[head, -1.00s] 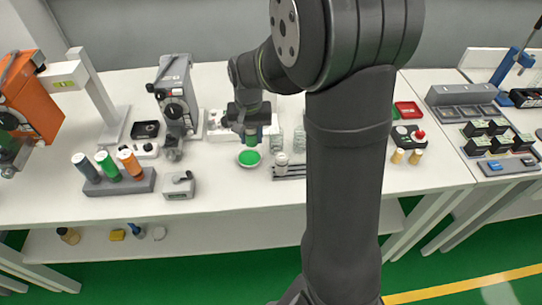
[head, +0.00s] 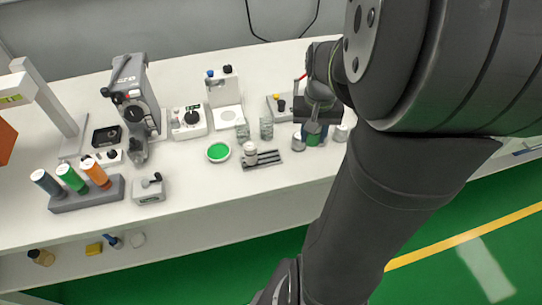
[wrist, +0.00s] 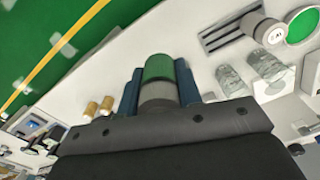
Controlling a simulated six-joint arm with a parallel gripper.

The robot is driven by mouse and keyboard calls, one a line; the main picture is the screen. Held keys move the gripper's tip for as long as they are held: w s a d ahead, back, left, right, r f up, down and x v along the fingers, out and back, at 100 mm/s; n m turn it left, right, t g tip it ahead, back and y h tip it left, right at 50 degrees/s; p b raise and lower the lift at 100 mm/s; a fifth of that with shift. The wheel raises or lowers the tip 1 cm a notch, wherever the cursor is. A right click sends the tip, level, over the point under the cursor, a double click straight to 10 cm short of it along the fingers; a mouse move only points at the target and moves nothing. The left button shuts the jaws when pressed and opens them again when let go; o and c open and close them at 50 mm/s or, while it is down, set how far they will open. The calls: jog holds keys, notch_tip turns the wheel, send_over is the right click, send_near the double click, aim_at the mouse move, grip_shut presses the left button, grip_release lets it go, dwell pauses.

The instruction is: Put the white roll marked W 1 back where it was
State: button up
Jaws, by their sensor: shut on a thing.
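My gripper (head: 314,122) is shut on a cylinder with a green end (wrist: 158,68) and a grey band. It holds the cylinder upright over the table, right of the glass jars. In the wrist view the cylinder sits between the two blue fingers of my gripper (wrist: 158,85); its lower part is hidden. A white roll (head: 250,151) stands on a dark slotted rack (head: 266,159) left of my gripper. In the wrist view this roll (wrist: 268,31) has a small dark mark on its end, too small to read.
Two glass jars (head: 243,131) (head: 266,128) stand behind the rack, and a green round dish (head: 218,152) lies to its left. Greyish cans (head: 298,141) (head: 341,133) flank my gripper. Two tan cylinders show in the wrist view (wrist: 98,106). My arm hides the right side.

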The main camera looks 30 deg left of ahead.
send_over(271, 157)
notch_tip(271, 157, down, 7)
jog(key=shift+f, duration=2)
jog(key=shift+f, duration=0.15)
jog(key=o, duration=0.7)
notch_tip(271, 157, up, 12)
jog(key=shift+r, duration=0.2)
